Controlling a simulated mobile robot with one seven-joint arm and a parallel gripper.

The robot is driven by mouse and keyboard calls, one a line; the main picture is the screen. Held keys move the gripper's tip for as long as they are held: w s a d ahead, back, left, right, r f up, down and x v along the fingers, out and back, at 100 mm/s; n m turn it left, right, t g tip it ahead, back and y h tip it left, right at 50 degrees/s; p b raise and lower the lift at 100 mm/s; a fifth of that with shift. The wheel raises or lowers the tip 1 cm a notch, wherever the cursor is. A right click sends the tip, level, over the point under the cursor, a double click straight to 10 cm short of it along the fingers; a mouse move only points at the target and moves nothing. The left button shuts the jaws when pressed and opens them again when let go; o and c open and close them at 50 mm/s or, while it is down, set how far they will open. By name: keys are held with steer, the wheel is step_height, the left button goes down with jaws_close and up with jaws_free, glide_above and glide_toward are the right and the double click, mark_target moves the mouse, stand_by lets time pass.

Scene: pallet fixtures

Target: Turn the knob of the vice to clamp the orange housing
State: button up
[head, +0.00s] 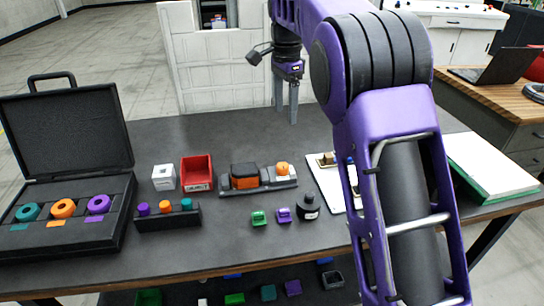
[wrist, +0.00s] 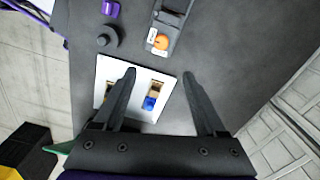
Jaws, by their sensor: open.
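The grey vice (head: 228,190) stands on the dark table, with its orange knob (head: 282,169) at the right end. The orange housing (head: 244,183), with a dark top, sits between the jaws at the vice's left part. In the wrist view the vice (wrist: 175,17) is partly cut off at the top, with the orange knob (wrist: 161,42) near its lower end; the housing is out of that frame. My gripper (head: 286,112) is open and empty, above the table behind the vice. In the wrist view its fingertips (wrist: 159,73) are apart, with the knob beyond them.
A white board (head: 327,183) with small blocks lies right of the vice, partly behind my arm. A red bin (head: 197,172), white box (head: 163,177), peg rack (head: 168,218) and open case (head: 66,180) stand left. A black round part (head: 308,207) sits in front.

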mark_target(283, 165)
steer(key=f+b, duration=0.1)
steer(key=f, duration=0.7)
steer(key=f+b, duration=0.1)
steer(key=f, duration=0.8)
steer(key=shift+a+f, duration=0.2)
steer(key=shift+f, duration=0.05)
steer(key=shift+c, duration=0.2)
jaws_close()
